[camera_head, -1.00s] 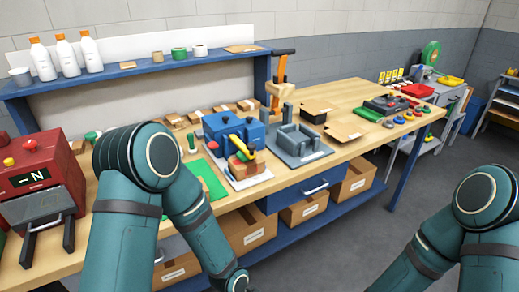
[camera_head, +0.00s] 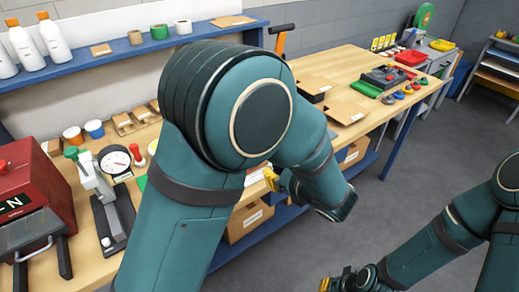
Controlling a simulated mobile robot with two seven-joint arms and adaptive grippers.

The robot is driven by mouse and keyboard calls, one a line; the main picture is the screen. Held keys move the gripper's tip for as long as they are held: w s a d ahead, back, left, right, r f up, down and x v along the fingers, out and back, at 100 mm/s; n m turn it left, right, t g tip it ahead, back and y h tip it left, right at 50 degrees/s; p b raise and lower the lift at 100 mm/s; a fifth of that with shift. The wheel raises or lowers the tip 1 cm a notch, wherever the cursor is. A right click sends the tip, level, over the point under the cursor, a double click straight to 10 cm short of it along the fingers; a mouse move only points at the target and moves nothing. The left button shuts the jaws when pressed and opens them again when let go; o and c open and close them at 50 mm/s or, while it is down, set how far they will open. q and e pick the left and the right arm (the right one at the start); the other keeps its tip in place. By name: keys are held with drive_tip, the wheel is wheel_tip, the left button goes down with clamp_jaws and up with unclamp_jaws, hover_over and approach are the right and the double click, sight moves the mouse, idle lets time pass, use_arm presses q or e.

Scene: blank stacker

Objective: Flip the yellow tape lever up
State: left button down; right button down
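No yellow-taped lever shows clearly now; my raised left arm covers the middle of the bench. My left gripper (camera_head: 270,180) shows only as a small yellow fingertip part beside my forearm, in front of the bench edge, with the rest hidden. A grey lever device (camera_head: 98,185) with a green knob stands on the bench left of my arm, with no yellow tape visible on it. My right gripper (camera_head: 328,284) is low at the bottom edge, partly cut off, away from the bench.
A red machine (camera_head: 30,195) stands at the left, near a round dial gauge (camera_head: 115,160) and a red-knobbed piece (camera_head: 136,154). A blue shelf (camera_head: 120,52) with bottles runs along the back. The bench's right part has clear wood (camera_head: 345,70) beside a dark device (camera_head: 388,77).

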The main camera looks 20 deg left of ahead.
use_arm(q)
drive_tip(key=shift+w+d+r, duration=0.2)
drive_tip(key=shift+w+r, duration=0.05)
drive_tip(key=shift+r, duration=0.25)
drive_tip(key=b+x, duration=0.1)
drive_tip(key=x, duration=0.9)
drive_tip(key=shift+w+r, duration=0.1)
drive_tip(key=shift+r, duration=0.1)
